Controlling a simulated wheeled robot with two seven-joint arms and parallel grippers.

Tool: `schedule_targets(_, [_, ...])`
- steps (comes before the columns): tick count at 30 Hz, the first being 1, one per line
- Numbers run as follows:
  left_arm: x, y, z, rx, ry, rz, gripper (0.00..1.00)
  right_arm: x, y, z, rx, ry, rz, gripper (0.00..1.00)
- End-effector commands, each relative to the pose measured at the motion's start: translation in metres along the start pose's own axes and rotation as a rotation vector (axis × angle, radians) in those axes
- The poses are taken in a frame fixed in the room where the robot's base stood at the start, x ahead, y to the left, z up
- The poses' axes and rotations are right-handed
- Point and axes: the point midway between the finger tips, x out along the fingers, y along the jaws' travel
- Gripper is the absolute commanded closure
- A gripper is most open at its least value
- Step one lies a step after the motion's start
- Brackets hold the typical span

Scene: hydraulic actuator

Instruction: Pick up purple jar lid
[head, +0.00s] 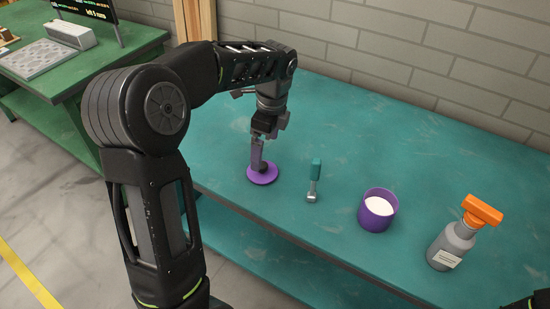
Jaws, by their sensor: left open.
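The purple jar lid (254,178) lies flat on the teal workbench, left of the other bench items. My left gripper (261,167) points down right over the lid, with its fingertips at or just above it. The gripper is open, and its fingers hide part of the lid; I cannot tell whether they touch it. The purple jar (378,210) stands upright and open to the right, with white contents. My right gripper does not show; only a dark piece of my right arm is at the lower right corner.
A small ratchet-like tool with a teal handle (315,175) lies just right of the lid. A grey spray bottle with an orange head (455,240) stands farther right. The teal workbench (400,140) is clear behind these, up to the brick wall. A green table (115,55) stands at left.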

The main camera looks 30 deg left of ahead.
Motion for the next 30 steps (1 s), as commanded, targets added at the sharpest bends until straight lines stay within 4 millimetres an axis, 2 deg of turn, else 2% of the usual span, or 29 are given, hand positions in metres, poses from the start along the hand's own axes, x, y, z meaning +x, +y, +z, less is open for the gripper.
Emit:
schedule_targets(9, [0.000,0.000,0.001,0.001,-0.001,0.001,0.00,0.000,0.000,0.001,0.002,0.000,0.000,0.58])
schedule_targets(18, [0.025,0.001,0.001,0.000,-0.001,0.002,0.00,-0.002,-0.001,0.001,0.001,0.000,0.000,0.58])
schedule_targets(30, [0.032,0.001,0.001,0.000,-0.001,0.004,0.00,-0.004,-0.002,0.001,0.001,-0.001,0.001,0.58])
